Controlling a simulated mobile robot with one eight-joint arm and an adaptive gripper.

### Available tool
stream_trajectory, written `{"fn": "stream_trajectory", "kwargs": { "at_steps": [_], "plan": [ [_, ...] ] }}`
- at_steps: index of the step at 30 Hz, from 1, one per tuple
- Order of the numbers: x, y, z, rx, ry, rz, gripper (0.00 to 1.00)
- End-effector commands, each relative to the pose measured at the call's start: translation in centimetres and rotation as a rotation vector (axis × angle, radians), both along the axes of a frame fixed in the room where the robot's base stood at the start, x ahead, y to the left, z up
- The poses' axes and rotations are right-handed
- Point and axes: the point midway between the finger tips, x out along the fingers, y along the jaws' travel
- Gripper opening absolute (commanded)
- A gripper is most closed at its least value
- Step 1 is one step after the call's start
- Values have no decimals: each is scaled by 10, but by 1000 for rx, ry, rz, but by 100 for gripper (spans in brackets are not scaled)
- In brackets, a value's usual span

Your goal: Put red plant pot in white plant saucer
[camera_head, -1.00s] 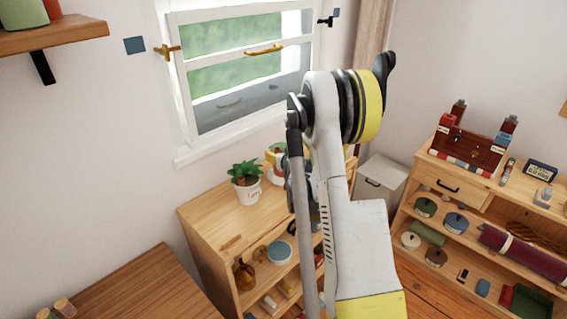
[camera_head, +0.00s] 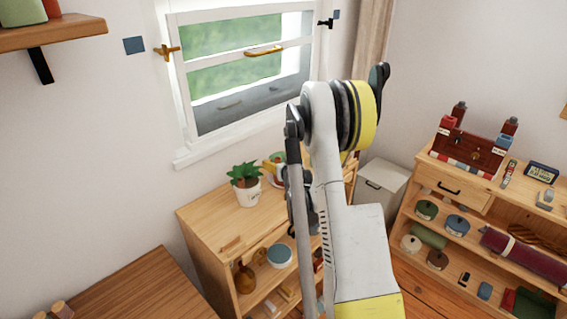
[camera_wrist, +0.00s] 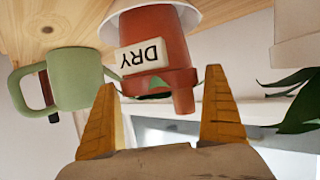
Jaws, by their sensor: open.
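In the wrist view, which looks upside down, the red plant pot (camera_wrist: 155,45) with a "DRY" label stands upright. Its base appears to be inside the white plant saucer (camera_wrist: 108,30), which rests on the wooden top. The saucer's edge also shows in the head view (camera_head: 272,181), partly behind my arm. My gripper (camera_wrist: 160,82) is open, its two orange fingers apart on either side of the pot's rim end. They do not appear to be closed on it; the exact gap cannot be told. My arm hides most of the pot in the head view.
A green mug (camera_wrist: 75,80) stands close beside the pot. A white-potted plant (camera_head: 247,190) stands on the same wooden cabinet (camera_head: 205,215), below the window (camera_head: 245,75). A shelf unit (camera_head: 440,185) stands at the right.

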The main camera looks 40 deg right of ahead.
Motion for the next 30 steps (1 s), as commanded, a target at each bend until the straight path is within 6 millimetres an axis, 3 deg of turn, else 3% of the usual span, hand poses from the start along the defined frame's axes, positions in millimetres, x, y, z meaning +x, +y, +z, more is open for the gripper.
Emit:
{"fn": "stream_trajectory", "kwargs": {
  "at_steps": [12,20,23,26,30],
  "plan": [
    [-70,42,36,1,0,0,100],
    [-87,59,49,4,6,9,100],
    [-84,83,64,21,31,44,100],
    [-82,123,90,45,78,102,100],
    [-95,194,126,86,163,198,100]
  ]
}}
